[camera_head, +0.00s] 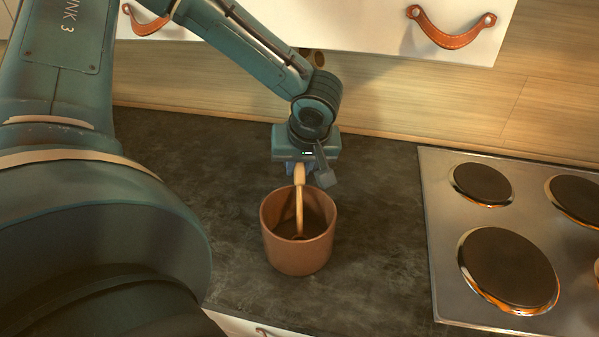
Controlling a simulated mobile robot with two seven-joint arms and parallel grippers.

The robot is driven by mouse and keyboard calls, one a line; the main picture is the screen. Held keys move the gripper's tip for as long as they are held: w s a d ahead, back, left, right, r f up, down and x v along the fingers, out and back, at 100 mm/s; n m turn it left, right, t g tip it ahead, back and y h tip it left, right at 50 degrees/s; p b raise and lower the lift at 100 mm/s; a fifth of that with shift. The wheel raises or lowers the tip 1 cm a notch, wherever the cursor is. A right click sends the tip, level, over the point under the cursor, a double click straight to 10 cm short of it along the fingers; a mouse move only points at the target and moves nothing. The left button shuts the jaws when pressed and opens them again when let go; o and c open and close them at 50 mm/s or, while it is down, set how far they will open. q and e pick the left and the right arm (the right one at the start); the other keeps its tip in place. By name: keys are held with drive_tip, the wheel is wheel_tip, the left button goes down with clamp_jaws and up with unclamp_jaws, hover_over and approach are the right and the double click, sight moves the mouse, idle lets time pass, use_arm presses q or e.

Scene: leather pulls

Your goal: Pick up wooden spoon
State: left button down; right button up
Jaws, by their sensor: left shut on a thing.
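A wooden spoon (299,207) stands nearly upright, its lower end inside a round terracotta-brown pot (300,256) on the dark counter. My left gripper (300,168) is above the pot's back rim, pointing down, and is shut on the upper part of the spoon. The gripper's fingers are small and partly hidden by the spoon. A grey paddle-shaped piece (325,177) shows just right of the gripper; I cannot tell what it belongs to. My right gripper is not in view.
A steel hob (440,235) with several round burners lies to the right. White cabinets with leather pulls (450,30) hang above the wooden backsplash (430,110), close over my left arm. The dark counter (385,220) between pot and hob is clear.

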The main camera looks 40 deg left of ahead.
use_arm(q)
wheel_tip(320, 180, up, 10)
drive_tip(key=shift+r, duration=0.1)
idle(0.4)
idle(0.8)
